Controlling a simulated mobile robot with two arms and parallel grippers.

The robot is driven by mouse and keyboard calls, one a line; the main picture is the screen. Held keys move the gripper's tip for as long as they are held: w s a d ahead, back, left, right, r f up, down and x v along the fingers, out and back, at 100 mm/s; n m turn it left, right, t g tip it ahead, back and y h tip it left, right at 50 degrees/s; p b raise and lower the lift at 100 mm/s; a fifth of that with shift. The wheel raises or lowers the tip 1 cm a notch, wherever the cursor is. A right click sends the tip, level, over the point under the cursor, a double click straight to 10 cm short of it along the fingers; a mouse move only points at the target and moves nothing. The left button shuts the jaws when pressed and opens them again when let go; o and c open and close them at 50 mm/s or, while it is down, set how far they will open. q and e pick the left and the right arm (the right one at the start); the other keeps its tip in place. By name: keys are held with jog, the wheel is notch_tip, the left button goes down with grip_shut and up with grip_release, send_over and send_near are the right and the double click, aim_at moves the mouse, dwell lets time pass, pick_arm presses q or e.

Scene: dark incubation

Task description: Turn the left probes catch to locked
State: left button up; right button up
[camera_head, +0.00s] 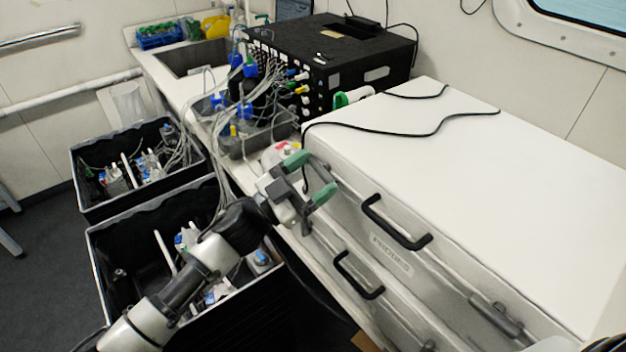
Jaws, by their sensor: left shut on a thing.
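The probes case (455,130) is a large white box with a black handle (395,222) and a small label (391,254) on its front. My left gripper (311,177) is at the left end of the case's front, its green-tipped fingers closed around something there. This is where the left catch sits; the gripper hides most of it, so I cannot tell its angle. Another catch (497,317) shows at the right of the front, lying along the seam. My right gripper is not in view.
A second case with its own black handle (358,275) is below. Two black crates (80,160) of bottles and tubing stand on the floor at left. A black instrument box (345,55) with tubing and a sink (190,58) are behind. A black cable lies across the case top.

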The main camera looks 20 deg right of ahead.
pick_arm(q)
jog(key=m+g+b, duration=0.1)
jog(key=m, duration=0.1)
jog(key=m+g, duration=0.1)
jog(key=m, duration=0.2)
jog(key=shift+f+g+b, duration=0.1)
jog(key=shift+g+b, duration=0.3)
jog(key=m+g, duration=0.1)
jog(key=m, duration=0.1)
jog(key=m+y+b, duration=0.1)
jog(key=m, duration=0.1)
jog(key=shift+w+m+g, duration=0.1)
jog(key=shift+m+g, duration=0.3)
jog(key=m+y+b, duration=0.1)
jog(key=m, duration=0.3)
jog(key=shift+g, duration=0.4)
jog(key=shift+r+m+y, duration=0.2)
jog(key=shift+m+y, duration=0.6)
jog(key=shift+m, duration=0.8)
jog(key=o, duration=0.9)
jog(key=shift+g, duration=0.3)
jog(key=a+b, duration=0.2)
jog(key=a, duration=0.3)
jog(key=a+b, duration=0.2)
jog(key=a, duration=0.4)
jog(key=shift+w, duration=0.2)
